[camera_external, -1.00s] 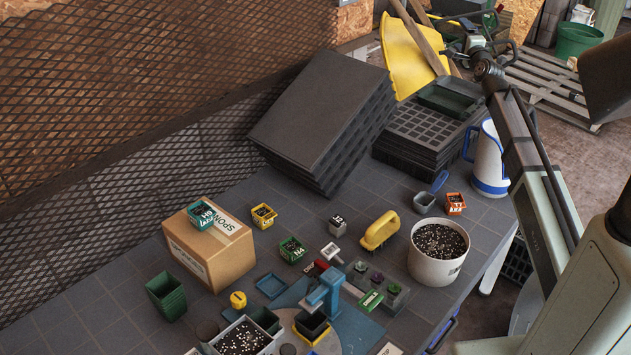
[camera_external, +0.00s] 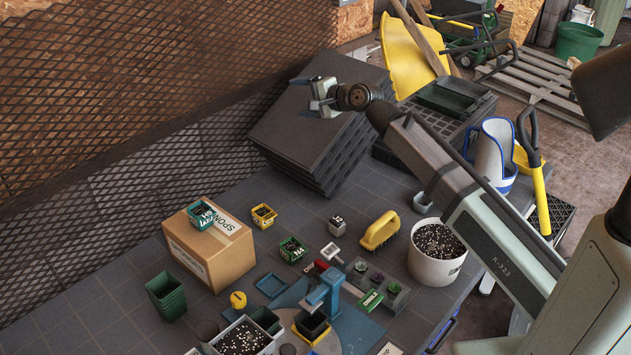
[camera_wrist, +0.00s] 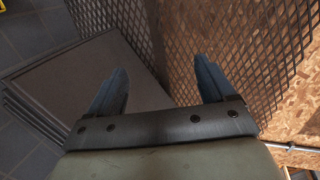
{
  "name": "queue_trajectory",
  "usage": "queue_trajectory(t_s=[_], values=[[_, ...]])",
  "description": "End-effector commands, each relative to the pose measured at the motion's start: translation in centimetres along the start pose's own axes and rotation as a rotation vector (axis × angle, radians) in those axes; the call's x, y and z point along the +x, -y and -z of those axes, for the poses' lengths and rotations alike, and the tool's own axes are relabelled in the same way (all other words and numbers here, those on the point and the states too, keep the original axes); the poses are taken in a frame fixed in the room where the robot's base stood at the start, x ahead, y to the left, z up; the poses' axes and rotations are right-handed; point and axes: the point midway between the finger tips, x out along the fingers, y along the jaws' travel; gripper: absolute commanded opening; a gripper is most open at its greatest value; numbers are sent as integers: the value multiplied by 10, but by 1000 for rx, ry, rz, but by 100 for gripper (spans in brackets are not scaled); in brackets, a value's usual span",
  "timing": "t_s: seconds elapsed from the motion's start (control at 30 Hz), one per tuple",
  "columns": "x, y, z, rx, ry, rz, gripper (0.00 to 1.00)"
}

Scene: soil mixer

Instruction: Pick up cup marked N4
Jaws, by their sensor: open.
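The cup marked N4 (camera_external: 292,249) is a small green square pot with dark soil and a white N4 label. It stands upright on the grey tiled table, right of the cardboard box. My gripper (camera_external: 318,97) is well above and behind it, over the stack of dark trays. In the wrist view my gripper (camera_wrist: 160,90) has its two blue-grey fingers apart with nothing between them. The N4 cup does not show in the wrist view.
The cardboard box (camera_external: 198,255) carries a teal cup (camera_external: 203,215). A yellow cup (camera_external: 263,216), a grey cup marked J2 (camera_external: 337,226) and a blue press (camera_external: 325,290) stand around N4. The dark tray stack (camera_external: 290,135) and mesh wall (camera_external: 130,100) lie behind.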

Motion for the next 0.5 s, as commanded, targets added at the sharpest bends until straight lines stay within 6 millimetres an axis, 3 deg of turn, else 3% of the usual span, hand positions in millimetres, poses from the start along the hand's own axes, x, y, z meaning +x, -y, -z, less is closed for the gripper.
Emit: queue_trajectory(t_s=[0.03,0.2,0.33,0.5], values=[[11,-18,-22,-88,40,-82,83],[24,-90,-82,-423,205,-373,83],[20,-142,-122,-674,367,-582,83],[-1,-196,-159,-950,599,-816,83]])
